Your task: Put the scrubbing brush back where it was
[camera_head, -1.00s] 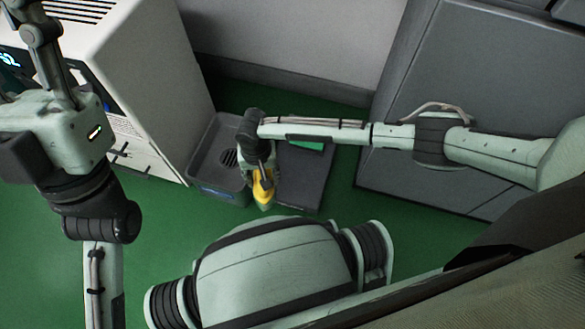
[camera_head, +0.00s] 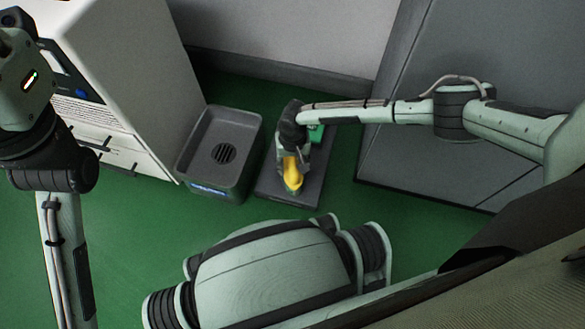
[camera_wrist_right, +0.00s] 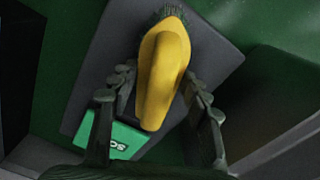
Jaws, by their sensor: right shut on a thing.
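The scrubbing brush has a yellow handle (camera_head: 292,178) and, in the right wrist view, dark green bristles at the far end of its yellow body (camera_wrist_right: 163,75). My right gripper (camera_head: 294,160) is shut on the handle; its two dark fingers (camera_wrist_right: 158,95) lie on either side of it. The brush is over the dark grey flat tray (camera_head: 305,196). I cannot tell whether its bristles touch the tray. Part of the brush is hidden by my gripper. My left arm shows at the left, but its gripper is out of view.
A grey basin (camera_head: 242,116) with a slotted drain stands left of the tray. A green box (camera_head: 316,133) with white lettering lies on the tray; it also shows in the right wrist view (camera_wrist_right: 112,140). A white machine (camera_head: 140,70) is at the left, grey cabinets (camera_head: 400,165) at the right.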

